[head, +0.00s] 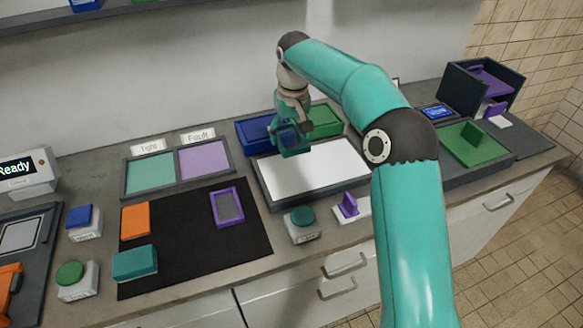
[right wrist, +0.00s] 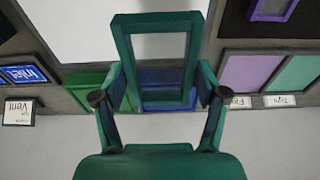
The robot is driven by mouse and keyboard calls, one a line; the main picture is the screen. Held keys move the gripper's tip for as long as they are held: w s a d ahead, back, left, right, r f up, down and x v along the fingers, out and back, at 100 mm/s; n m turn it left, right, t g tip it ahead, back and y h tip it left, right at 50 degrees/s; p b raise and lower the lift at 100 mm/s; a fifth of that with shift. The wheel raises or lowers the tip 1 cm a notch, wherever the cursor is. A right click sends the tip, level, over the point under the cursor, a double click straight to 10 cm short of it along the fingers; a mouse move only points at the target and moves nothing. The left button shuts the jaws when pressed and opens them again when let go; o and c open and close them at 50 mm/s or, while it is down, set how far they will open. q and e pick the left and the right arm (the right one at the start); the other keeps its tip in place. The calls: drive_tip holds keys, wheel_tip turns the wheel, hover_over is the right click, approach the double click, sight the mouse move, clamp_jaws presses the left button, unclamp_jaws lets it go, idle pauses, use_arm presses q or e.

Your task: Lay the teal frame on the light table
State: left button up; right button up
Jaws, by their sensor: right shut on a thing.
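My right gripper (head: 290,128) is shut on the teal frame (head: 294,148), which is small and dark against the trays behind it. In the right wrist view the teal frame (right wrist: 155,20) is a rectangular ring with an open middle, gripped across its sides by the right gripper (right wrist: 160,95). The light table (head: 315,172) has a bright white panel in a dark grey rim; the panel also shows in the right wrist view (right wrist: 85,28). The frame is in the air near the table's back edge. My left gripper is not in view.
A blue tray (head: 254,133) and a green tray (head: 326,119) stand behind the light table. A black mat (head: 180,255) to the left holds a purple frame (head: 227,207), an orange block (head: 135,220) and a teal block (head: 135,262).

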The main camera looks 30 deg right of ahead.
sight(290, 171)
wheel_tip(290, 171, down, 10)
drive_tip(key=shift+s+f, duration=0.1)
drive_tip(key=shift+f, duration=0.15)
idle(0.4)
drive_tip(key=o, duration=1.2)
drive_tip(key=shift+f, duration=0.1)
drive_tip(key=shift+c, duration=0.2)
drive_tip(key=r, duration=0.4)
drive_tip(key=s+r, duration=0.1)
drive_tip(key=r, duration=0.7)
drive_tip(key=shift+s+a+r, duration=0.1)
drive_tip(key=shift+s+a, duration=0.1)
drive_tip(key=shift+s, duration=0.2)
